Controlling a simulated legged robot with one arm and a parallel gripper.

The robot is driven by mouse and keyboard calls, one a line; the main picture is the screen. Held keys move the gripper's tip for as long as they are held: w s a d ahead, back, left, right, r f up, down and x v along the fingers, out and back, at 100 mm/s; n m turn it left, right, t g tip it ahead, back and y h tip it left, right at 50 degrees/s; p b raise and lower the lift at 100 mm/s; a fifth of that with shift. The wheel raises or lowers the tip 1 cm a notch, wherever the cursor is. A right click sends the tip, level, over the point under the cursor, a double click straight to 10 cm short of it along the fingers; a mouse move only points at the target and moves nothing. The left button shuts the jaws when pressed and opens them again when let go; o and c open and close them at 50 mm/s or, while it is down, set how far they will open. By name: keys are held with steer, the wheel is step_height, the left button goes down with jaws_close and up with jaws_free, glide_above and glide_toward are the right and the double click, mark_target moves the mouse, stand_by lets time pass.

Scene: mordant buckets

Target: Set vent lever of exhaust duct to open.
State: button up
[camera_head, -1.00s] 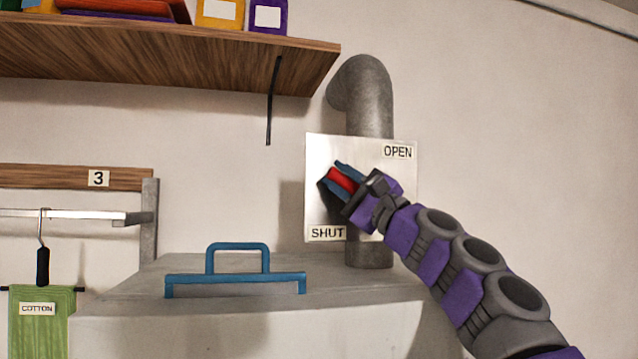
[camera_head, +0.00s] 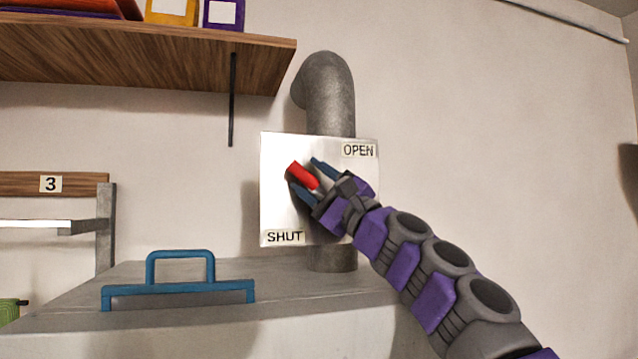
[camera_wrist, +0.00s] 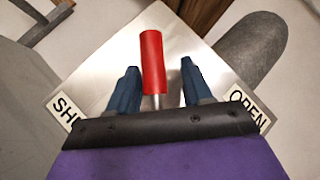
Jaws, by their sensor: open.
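The vent lever has a red handle (camera_head: 302,176) and stands out from a shiny square plate (camera_head: 275,212). An OPEN label (camera_head: 358,150) is at the plate's upper right and a SHUT label (camera_head: 285,237) at its lower left. The red handle lies toward the upper left, between the two labels. My gripper (camera_head: 307,175) is open around it, one blue finger on each side. In the wrist view the handle (camera_wrist: 152,62) stands between the open fingers (camera_wrist: 159,72), with gaps on both sides, nearer the left finger. The lever's pivot is hidden in the head view.
The grey exhaust duct (camera_head: 331,100) runs behind the plate. A wooden shelf (camera_head: 150,60) with boxes overhangs at upper left. Below is a grey box-like top with a blue handle (camera_head: 180,285). A rail marked 3 (camera_head: 50,184) is at left.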

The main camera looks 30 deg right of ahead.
steer(key=shift+a+f, duration=0.1)
steer(key=shift+a, duration=0.4)
steer(key=s+f, duration=0.1)
steer(key=s, duration=0.1)
steer(key=s+f+b, duration=0.1)
steer(key=s, duration=0.1)
steer(key=shift+a+f, duration=0.15)
steer(key=d+b+v, duration=0.1)
steer(key=b+v, duration=0.1)
steer(key=v, duration=0.5)
steer(key=shift+d, duration=0.5)
